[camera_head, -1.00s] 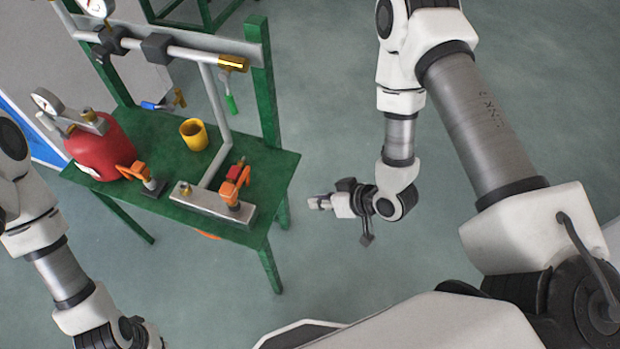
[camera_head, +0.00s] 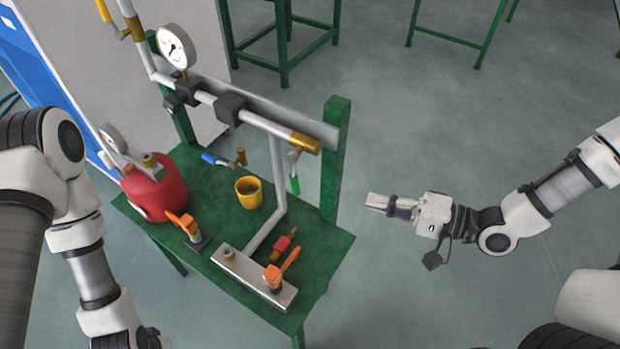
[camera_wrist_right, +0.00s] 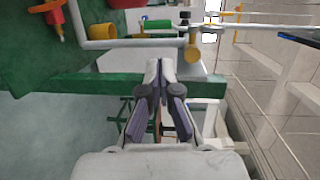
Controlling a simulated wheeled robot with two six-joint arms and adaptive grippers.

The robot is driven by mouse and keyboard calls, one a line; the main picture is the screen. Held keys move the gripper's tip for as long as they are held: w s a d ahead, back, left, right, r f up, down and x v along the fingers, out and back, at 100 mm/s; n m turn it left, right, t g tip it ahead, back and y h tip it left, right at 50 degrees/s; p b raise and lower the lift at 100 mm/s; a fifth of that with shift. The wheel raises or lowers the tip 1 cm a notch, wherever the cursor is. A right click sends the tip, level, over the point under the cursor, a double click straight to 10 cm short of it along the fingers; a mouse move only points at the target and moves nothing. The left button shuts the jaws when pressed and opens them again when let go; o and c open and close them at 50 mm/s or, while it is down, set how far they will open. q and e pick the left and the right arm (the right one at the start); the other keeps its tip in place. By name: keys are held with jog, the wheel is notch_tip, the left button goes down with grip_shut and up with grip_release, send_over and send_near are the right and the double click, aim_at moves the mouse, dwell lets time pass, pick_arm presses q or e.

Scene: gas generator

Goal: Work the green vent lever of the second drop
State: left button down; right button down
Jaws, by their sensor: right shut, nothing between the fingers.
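The green vent lever (camera_head: 295,183) hangs down below the brass end piece (camera_head: 305,143) at the right end of the horizontal pipe. In the right wrist view, the green lever (camera_wrist_right: 157,24) lies near the top, beyond the fingertips. My right gripper (camera_head: 368,203) is shut and empty, to the right of the green post and apart from the lever. Its closed fingers (camera_wrist_right: 160,68) point toward the rig in the wrist view. My left arm shows at the lower left, but its gripper is outside the picture.
The green bench (camera_head: 320,262) carries a red tank (camera_head: 155,192), a yellow cup (camera_head: 249,192) and orange-handled valves (camera_head: 283,268). A blue lever (camera_head: 214,159) sits left of the green one. A green post (camera_head: 333,160) stands between rig and right gripper. Floor on the right is clear.

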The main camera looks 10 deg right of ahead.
jog(key=b, duration=0.1)
send_near(294, 177)
jog(key=w+a+f, duration=0.3)
jog(key=w+a, duration=0.1)
jog(key=shift+a+f, duration=0.3)
jog(key=shift+a, duration=0.25)
jog(key=shift+w+a, duration=0.1)
jog(key=shift+w+a+f, duration=0.2)
jog(key=shift+w+a, duration=0.15)
